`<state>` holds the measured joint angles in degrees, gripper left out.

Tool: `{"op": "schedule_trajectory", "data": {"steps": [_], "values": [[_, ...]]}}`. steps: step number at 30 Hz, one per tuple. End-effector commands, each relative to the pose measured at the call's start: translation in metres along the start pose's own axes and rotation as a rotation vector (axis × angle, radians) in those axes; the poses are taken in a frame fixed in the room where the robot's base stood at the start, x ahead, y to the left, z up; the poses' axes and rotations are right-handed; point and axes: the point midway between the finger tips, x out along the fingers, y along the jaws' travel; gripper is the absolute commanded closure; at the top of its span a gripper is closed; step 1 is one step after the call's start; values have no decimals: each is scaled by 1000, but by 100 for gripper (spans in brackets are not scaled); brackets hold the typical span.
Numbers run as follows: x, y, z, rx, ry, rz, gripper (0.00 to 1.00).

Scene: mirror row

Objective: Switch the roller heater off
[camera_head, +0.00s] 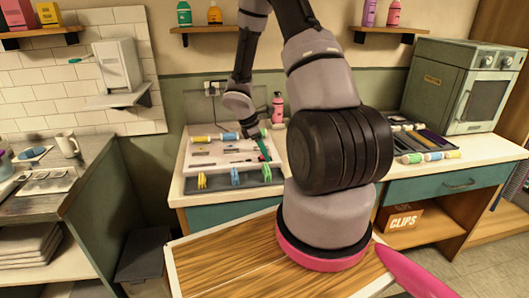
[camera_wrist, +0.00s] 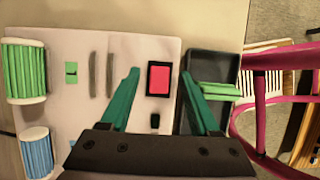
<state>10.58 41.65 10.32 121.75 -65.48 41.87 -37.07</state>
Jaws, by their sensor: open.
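The roller heater (camera_head: 205,155) is a pale flat unit on the counter, with yellow, blue and other rollers along its back. In the wrist view its pale top (camera_wrist: 75,110) fills the middle, with a green roller (camera_wrist: 24,71) and a blue roller (camera_wrist: 37,152) at left. A bright red switch (camera_wrist: 159,79) in a black frame sits near its right edge. My gripper (camera_wrist: 160,74) is open and empty, its teal fingers on either side of the switch in the picture. The height above it is hard to tell. My gripper (camera_head: 262,148) also shows over the heater's right part in the head view.
A pink bottle (camera_head: 278,108) stands behind. Another dark tray (camera_head: 435,140) and a green cabinet oven (camera_head: 462,85) are at right. A wall socket (camera_head: 213,87) is behind the heater.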

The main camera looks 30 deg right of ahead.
Motion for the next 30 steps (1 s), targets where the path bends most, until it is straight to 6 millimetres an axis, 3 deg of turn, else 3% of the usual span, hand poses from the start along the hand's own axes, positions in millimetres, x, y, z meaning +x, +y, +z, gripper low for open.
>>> {"op": "schedule_trajectory", "data": {"steps": [8, 13, 20, 30], "values": [[2, 0, 0, 0, 0, 1, 38], [2, 0, 0, 0, 0, 1, 99], [1, 0, -1, -2, -17, 1, 100], [1, 0, -9, -6, -237, 1, 100]]}}
